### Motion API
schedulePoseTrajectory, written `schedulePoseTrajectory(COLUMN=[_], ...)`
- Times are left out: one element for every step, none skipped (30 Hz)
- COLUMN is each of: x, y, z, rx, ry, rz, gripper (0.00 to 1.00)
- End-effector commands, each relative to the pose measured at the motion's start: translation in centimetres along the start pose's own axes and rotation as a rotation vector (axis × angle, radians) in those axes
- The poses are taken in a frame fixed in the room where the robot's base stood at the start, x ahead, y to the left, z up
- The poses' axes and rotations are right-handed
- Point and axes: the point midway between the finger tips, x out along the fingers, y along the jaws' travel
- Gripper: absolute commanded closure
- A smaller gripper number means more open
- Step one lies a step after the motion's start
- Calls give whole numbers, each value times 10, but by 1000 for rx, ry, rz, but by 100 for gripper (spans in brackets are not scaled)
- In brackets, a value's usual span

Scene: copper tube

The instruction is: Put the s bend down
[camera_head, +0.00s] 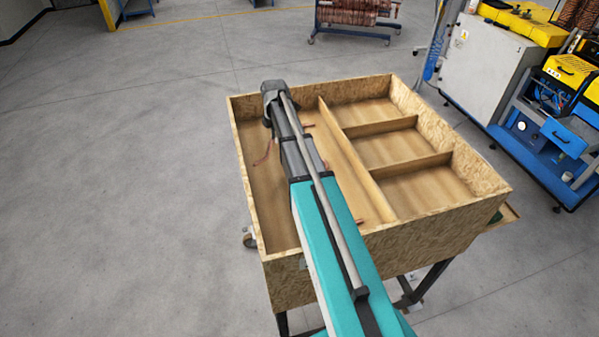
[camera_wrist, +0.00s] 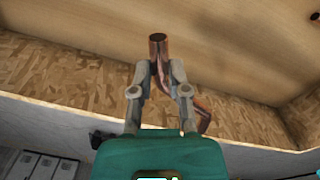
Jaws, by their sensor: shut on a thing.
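A copper s bend (camera_wrist: 158,46) is held between the two grey fingers of my gripper (camera_wrist: 160,76) in the wrist view. Its open round end points up in the picture, and its lower part bends to the right behind the right finger. The wooden floor and chipboard wall of the box lie behind it. In the head view my arm reaches over the long left compartment of the wooden box (camera_head: 248,135), and hides my gripper. Thin copper-red pieces (camera_head: 264,153) show beside the arm in that compartment; I cannot tell whether one is the held bend.
Three smaller compartments on the box's right side look empty, split by thin dividers (camera_head: 381,127). A dark round piece (camera_wrist: 315,17) shows at the wrist view's upper right. A blue and yellow machine (camera_head: 565,75) stands right of the box. The floor at left is clear.

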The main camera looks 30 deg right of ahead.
Motion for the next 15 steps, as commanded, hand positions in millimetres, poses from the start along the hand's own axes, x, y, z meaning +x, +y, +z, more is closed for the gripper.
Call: schedulePoseTrajectory(x=[0, 0, 0, 0, 0, 0, 1, 1, 2, 4, 5, 7, 9, 11, 14], y=[0, 0, 0, 0, 0, 1, 1, 2, 4, 6, 8, 12, 15, 18, 24], z=[0, 0, 0, 0, 0, 0, 0, 1, 2, 2, 3, 5, 6, 8, 10], rx=[0, 0, 0, 0, 0, 0, 0, 0, 0, 0, 0, 0, 0, 0, 0], ry=[0, 0, 0, 0, 0, 0, 0, 0, 0, 0, 0, 0, 0, 0, 0], rz=[0, 0, 0, 0, 0, 0, 0, 0, 0, 0, 0, 0, 0, 0, 0], gripper=[100, 100, 100, 100, 100, 100, 100, 100, 100, 100, 100, 100, 100, 100, 100])
